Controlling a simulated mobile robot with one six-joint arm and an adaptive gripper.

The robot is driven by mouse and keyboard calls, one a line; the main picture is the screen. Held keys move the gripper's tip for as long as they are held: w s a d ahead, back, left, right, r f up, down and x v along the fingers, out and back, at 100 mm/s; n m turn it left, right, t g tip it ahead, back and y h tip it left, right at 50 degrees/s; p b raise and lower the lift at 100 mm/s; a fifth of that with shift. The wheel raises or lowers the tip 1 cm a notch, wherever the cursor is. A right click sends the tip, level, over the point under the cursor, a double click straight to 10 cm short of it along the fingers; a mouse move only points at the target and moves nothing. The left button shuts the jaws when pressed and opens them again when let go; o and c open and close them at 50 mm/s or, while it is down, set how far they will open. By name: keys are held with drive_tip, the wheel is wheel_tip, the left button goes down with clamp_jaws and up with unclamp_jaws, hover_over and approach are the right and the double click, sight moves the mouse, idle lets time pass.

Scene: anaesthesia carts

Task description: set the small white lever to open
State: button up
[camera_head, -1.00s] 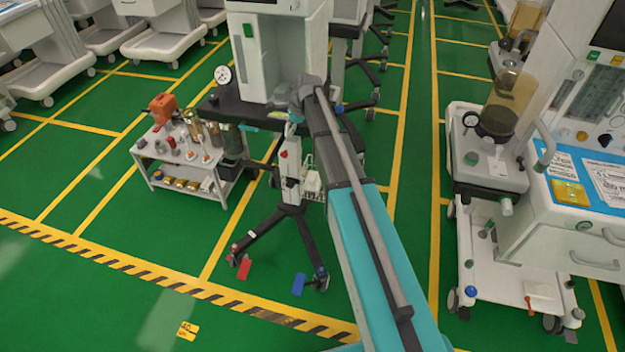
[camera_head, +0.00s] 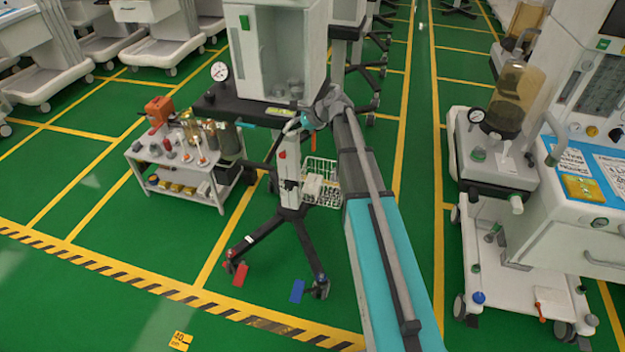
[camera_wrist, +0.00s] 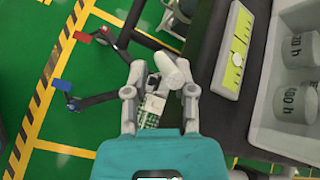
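My gripper (camera_wrist: 160,84) shows its two grey fingers apart in the wrist view, above the teal palm. A small white rounded piece (camera_wrist: 171,68), which looks like the lever, shows between and just beyond the fingers, close to the right one. I cannot tell whether they touch, nor how the lever is set. In the head view my gripper (camera_head: 293,124) is at the front edge of the black cart shelf (camera_head: 228,108), and the lever cannot be made out there. A yellow-green label strip (camera_wrist: 234,52) lies right of the fingers in the wrist view.
A wire basket (camera_head: 321,184) hangs below the shelf on the cart's column. A low white trolley (camera_head: 205,189) with bottles and tools stands at left. Another anaesthesia cart (camera_head: 600,222) stands at right. Green floor is free in front.

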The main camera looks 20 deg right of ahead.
drive_tip(key=f+t+y+b, duration=0.1)
drive_tip(key=y+b, duration=0.1)
drive_tip(key=b, duration=0.2)
drive_tip(key=t+y+b, duration=0.1)
drive_tip(key=y+b, duration=0.1)
drive_tip(key=b, duration=0.3)
drive_tip(key=f+t+y+b, duration=0.1)
drive_tip(key=y+b, duration=0.1)
drive_tip(key=b, duration=0.2)
drive_tip(key=shift+s+d+f+t, duration=0.2)
drive_tip(key=shift+d+f+t, duration=0.1)
drive_tip(key=shift+t, duration=0.1)
drive_tip(key=v, duration=1.4)
drive_tip(key=s+a+r+n+g+h+p, duration=0.2)
drive_tip(key=s+a+n+g+h+p, duration=0.55)
drive_tip(key=a+p, duration=0.6)
drive_tip(key=s+r+n+g+h+p, duration=0.1)
drive_tip(key=s+r+n+h+p, duration=0.2)
drive_tip(key=s+p, duration=0.3)
drive_tip(key=s+r+n+h+p, duration=0.3)
drive_tip(key=s+r+n+p, duration=0.1)
drive_tip(key=s+n+p, duration=0.2)
drive_tip(key=shift+s+g+p, duration=0.35)
drive_tip(key=shift+s+p, duration=0.45)
drive_tip(key=shift+p, duration=0.25)
drive_tip(key=shift+a+h, duration=0.1)
drive_tip(key=shift+h, duration=0.15)
